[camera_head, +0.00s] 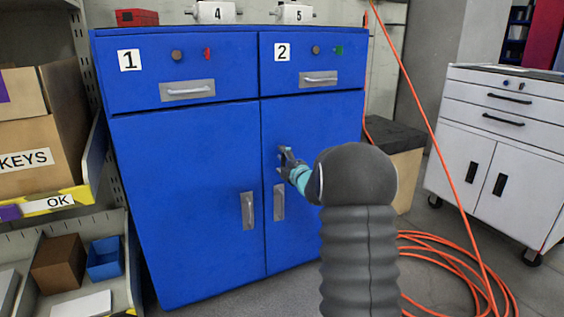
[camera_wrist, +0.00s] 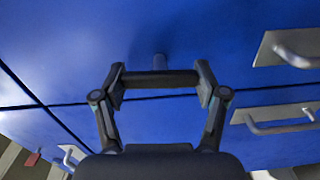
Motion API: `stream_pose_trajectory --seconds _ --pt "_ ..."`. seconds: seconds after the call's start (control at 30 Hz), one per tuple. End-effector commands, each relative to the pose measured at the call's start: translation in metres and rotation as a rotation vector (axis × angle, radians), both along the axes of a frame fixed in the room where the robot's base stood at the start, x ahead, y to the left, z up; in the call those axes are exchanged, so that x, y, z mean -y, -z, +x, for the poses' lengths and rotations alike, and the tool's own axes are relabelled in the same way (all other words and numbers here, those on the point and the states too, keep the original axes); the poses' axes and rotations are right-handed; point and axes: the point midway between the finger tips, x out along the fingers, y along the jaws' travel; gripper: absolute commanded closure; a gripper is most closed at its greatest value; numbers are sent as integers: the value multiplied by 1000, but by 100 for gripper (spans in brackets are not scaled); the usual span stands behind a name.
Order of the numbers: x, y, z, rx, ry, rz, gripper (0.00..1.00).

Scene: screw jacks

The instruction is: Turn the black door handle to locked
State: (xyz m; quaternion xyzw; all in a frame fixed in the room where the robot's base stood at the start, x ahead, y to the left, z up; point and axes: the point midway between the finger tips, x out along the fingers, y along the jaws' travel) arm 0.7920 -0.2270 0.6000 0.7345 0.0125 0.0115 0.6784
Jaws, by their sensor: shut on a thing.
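The black door handle (camera_wrist: 160,79) is a short dark bar on a stub on the blue right-hand door (camera_head: 315,130), below drawer 2. In the wrist view my gripper (camera_wrist: 160,87) has one finger at each end of the bar and is shut on it. The bar runs straight across between the fingertips. In the head view my gripper (camera_head: 286,156) is against this door, above its silver pull handle (camera_head: 279,203). The black handle cannot be made out there behind my gripper. I see no mark for locked or unlocked.
The left door's pull handle (camera_head: 248,211) is close by. Drawers 1 (camera_head: 140,85) and 2 (camera_head: 290,80) are above, both closed. Shelves with boxes (camera_head: 40,130) stand left. An orange hose (camera_head: 450,262) lies coiled on the floor at right, near a white cabinet (camera_head: 500,160).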

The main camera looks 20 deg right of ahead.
Motion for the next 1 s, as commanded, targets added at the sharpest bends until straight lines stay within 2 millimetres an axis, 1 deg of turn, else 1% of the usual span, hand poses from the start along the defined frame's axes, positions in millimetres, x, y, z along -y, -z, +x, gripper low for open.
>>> stream_pose_trajectory --seconds 0.3,0.73,0.77,0.8,0.87,1.0 --pt "-1 1 0 2 -2 -86 63" --pt "-1 1 0 2 -2 -97 63" --pt "-1 1 0 2 -2 -97 26" --pt "-1 1 0 2 -2 -96 16" --pt "-1 1 0 2 -2 -96 2" --pt "0 1 0 3 0 -95 2"
